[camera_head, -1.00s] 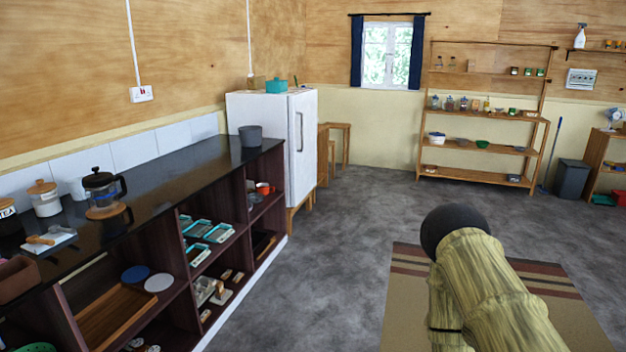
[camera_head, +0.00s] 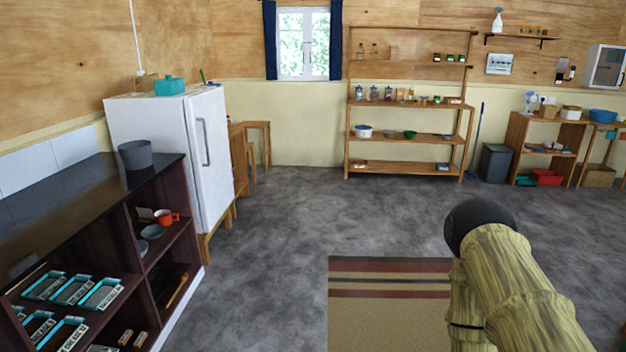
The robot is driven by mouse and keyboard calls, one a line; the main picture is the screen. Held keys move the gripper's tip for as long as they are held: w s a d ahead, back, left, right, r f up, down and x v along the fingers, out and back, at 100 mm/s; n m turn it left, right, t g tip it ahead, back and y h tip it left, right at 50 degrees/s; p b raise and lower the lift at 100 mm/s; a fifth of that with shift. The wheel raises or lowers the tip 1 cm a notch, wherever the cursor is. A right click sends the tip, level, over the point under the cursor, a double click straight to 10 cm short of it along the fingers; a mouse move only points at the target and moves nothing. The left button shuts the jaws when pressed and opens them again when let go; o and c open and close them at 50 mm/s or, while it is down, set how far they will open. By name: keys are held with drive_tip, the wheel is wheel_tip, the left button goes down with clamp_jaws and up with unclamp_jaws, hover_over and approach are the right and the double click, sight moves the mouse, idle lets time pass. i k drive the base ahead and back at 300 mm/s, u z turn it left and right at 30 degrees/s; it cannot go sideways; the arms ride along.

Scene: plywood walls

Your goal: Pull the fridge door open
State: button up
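The white fridge (camera_head: 150,150) stands at the left, on a wooden stand, past the end of the dark counter. Its door (camera_head: 211,160) faces right and looks shut. A grey vertical handle (camera_head: 204,142) is on the door. My arm shows at the lower right, far from the fridge, with bare floor between them. The fingers of my gripper cannot be made out.
A dark counter (camera_head: 60,205) with open shelves runs along the left wall up to the fridge. A grey pot (camera_head: 135,154) stands on it. A striped rug (camera_head: 390,310) lies ahead on the grey floor (camera_head: 290,220), which is clear. Wooden shelves (camera_head: 408,180) stand at the back.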

sight(214, 183)
drive_tip(key=z, duration=0.1)
drive_tip(key=i, duration=1.65)
drive_tip(key=u, duration=0.6)
drive_tip(key=i, duration=1.7)
drive_tip(key=u, duration=0.75)
